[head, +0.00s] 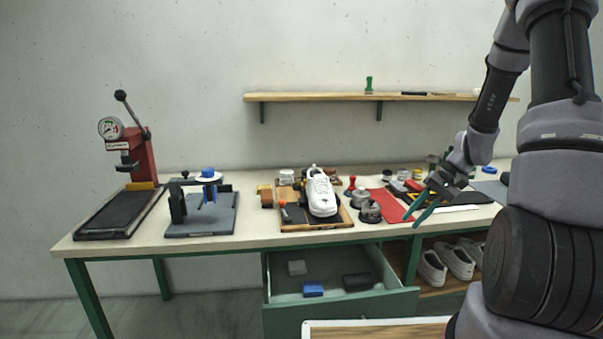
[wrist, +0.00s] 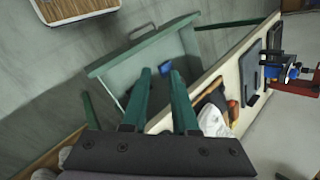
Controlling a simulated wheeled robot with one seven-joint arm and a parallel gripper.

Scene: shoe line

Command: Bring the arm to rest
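My gripper (head: 416,213) hangs over the right half of the workbench, near its front edge, with its green fingers pointing down and left. In the wrist view the two green fingers (wrist: 160,100) are apart with nothing between them. The bench (head: 250,242) has a pale top and green legs. A white shoe (head: 320,195) sits on a wooden tray (head: 300,228) to the left of my gripper. It also shows at the lower right of the wrist view (wrist: 214,122).
The drawer (head: 345,306) below the bench stands open, with a blue block (head: 313,289) and other blocks inside. A red press (head: 140,155) and a clamp stand (head: 178,203) are at the left. Several white shoes (head: 455,260) lie on the lower shelf. A wall shelf (head: 330,97) hangs above.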

